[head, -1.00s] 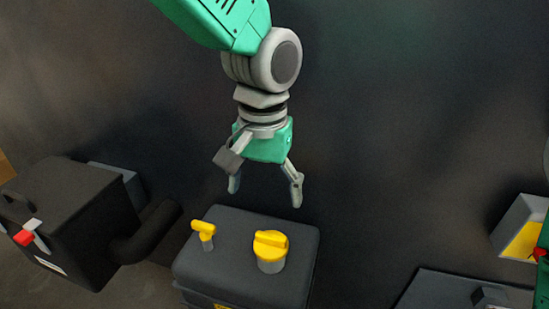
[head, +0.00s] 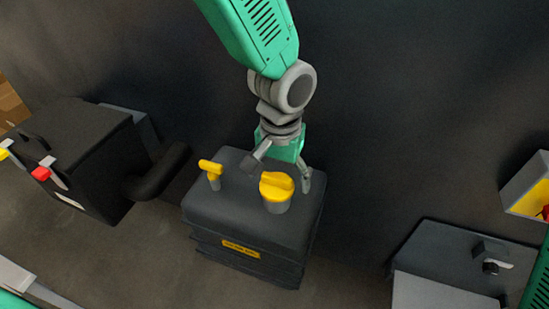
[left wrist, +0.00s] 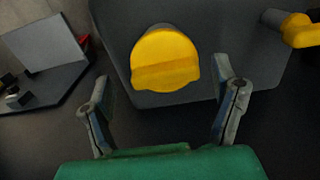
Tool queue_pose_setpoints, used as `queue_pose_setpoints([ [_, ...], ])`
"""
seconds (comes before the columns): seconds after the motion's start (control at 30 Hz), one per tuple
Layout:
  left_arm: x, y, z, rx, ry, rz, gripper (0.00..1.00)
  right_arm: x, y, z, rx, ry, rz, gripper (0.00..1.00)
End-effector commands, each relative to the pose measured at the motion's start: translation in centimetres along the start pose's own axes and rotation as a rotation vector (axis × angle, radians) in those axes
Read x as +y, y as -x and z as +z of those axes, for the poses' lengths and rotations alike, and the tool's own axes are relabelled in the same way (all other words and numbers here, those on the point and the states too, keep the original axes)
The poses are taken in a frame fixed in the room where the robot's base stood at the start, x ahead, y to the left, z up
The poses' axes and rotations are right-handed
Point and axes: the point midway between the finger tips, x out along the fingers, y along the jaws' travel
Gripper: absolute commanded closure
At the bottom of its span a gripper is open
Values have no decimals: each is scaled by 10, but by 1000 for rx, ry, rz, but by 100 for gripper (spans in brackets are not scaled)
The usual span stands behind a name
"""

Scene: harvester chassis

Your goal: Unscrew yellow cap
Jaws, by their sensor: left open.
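The yellow cap (head: 277,186) is round with a raised grip ridge and sits on a grey neck on top of the dark grey tank (head: 250,224). My left gripper (head: 282,180) is open and points down just behind the cap in the head view, partly hidden by it. In the left wrist view the cap (left wrist: 166,60) lies ahead of the spread fingers, between their lines, with nothing held. A smaller yellow T-shaped handle (head: 211,169) stands left of the cap; it also shows at the right in the left wrist view (left wrist: 300,30). My right gripper does not show.
A black box (head: 80,160) with red and yellow terminals stands at the left, and a thick black hose (head: 160,172) runs from it towards the tank. A grey box with a small latch (head: 455,265) stands at the lower right. Floor between is clear.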

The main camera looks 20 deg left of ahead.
Motion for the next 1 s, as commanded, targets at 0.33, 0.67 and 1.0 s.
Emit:
queue_pose_setpoints([
  [0.33,-9,-10,0,-1,3,9,20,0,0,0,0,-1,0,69],
  [0.67,-6,-9,0,-2,3,0,75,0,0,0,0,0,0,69],
  [1.0,-5,-10,0,-3,2,6,88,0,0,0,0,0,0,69],
])
